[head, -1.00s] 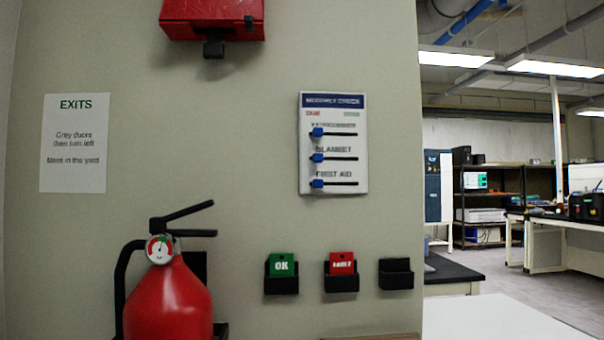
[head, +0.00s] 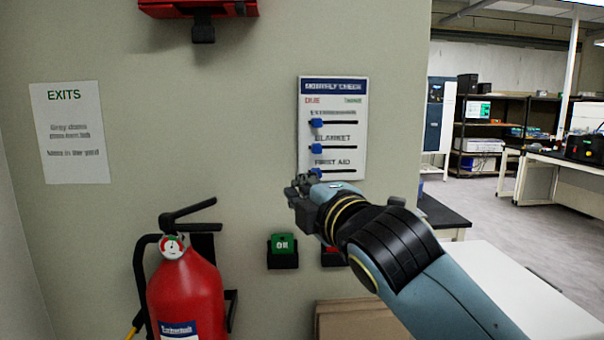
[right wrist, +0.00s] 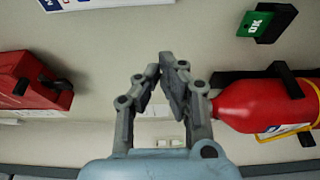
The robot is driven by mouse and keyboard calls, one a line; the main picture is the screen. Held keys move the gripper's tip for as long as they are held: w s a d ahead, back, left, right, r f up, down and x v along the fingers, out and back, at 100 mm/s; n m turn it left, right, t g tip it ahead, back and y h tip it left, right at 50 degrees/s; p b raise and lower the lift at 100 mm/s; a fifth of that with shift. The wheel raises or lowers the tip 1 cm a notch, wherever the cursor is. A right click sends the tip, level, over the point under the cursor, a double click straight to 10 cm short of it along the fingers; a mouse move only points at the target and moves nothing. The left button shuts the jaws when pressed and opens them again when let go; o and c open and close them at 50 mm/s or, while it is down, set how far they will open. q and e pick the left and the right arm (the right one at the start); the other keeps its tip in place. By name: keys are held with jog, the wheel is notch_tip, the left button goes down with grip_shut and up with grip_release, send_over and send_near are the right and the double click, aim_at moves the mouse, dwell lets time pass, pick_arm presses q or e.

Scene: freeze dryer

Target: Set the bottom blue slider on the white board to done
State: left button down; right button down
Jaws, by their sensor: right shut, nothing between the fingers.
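The white board (head: 361,105) hangs on the wall with three slots, each with a blue slider at its left end. Red lettering is at the board's upper left, green at its upper right. The bottom blue slider (head: 314,171) sits at the left end of the "FIRST AID" slot, partly hidden by my gripper. My right gripper (head: 302,186) is shut and empty, in front of the board's lower left corner; contact cannot be told. In the right wrist view its fingertips (right wrist: 168,62) are close together, with the board's edge (right wrist: 100,3) at the top left. My left gripper is not in view.
A red fire extinguisher (head: 188,292) stands at the lower left. A green OK card (head: 283,243) sits in a black holder; a red card (head: 330,254) is partly behind my arm. A red box (head: 200,8) is above. The exits sign (head: 68,160) hangs left.

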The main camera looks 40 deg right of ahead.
aim_at(316, 173)
jog(key=shift+w, duration=0.1)
jog(key=p+x, duration=0.1)
jog(key=x, duration=0.9)
jog(key=shift+r+p, duration=0.1)
jog(key=shift+p, duration=0.25)
jog(key=s+d, duration=0.2)
jog(key=d, duration=0.1)
jog(key=shift+p, duration=0.4)
jog(key=shift+s+d, duration=0.1)
jog(key=shift+d, duration=0.1)
